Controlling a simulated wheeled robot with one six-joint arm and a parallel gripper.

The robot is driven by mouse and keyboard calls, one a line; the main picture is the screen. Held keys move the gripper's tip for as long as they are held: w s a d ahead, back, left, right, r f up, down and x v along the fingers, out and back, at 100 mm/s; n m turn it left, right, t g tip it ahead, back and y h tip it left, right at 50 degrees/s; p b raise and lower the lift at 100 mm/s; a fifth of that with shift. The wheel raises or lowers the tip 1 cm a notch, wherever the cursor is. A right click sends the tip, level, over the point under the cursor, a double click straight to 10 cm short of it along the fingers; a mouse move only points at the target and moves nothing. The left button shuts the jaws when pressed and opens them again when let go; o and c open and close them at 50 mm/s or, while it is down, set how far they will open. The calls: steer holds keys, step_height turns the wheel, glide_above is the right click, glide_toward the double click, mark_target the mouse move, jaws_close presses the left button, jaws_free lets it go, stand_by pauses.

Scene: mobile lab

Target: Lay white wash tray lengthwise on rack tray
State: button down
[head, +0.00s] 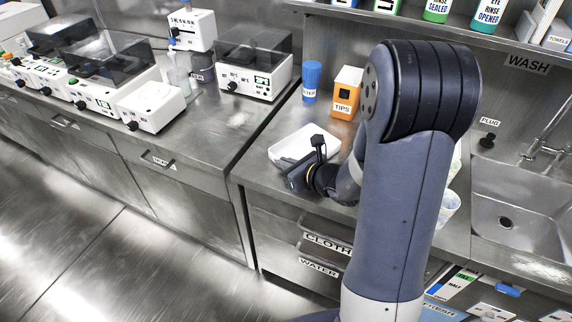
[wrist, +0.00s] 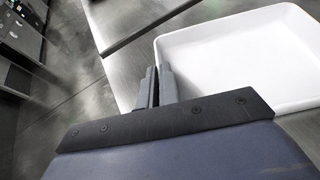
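The white wash tray (head: 298,143) is at the counter by the sink, in front of the tips box; its interior looks empty. It fills the upper right of the wrist view (wrist: 240,60). My gripper (head: 287,161) is at the tray's near left side. In the wrist view my two grey fingers (wrist: 158,72) are close together, with the tray's left wall running down between their tips. They look shut on that wall. I cannot tell whether the tray rests on the counter or is slightly raised. I cannot make out a rack tray in either view.
A blue cup (head: 311,80) and an orange tips box (head: 346,93) stand behind the tray. White cups (head: 449,205) stand right of my arm, beside the sink (head: 515,215). Lab devices (head: 253,72) line the left counter. Drawers labelled cloth and water (head: 322,248) are below.

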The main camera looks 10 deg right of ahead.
steer(key=shift+f, duration=0.15)
steer(key=c, duration=1.6)
jaws_free()
steer(key=shift+c, duration=0.2)
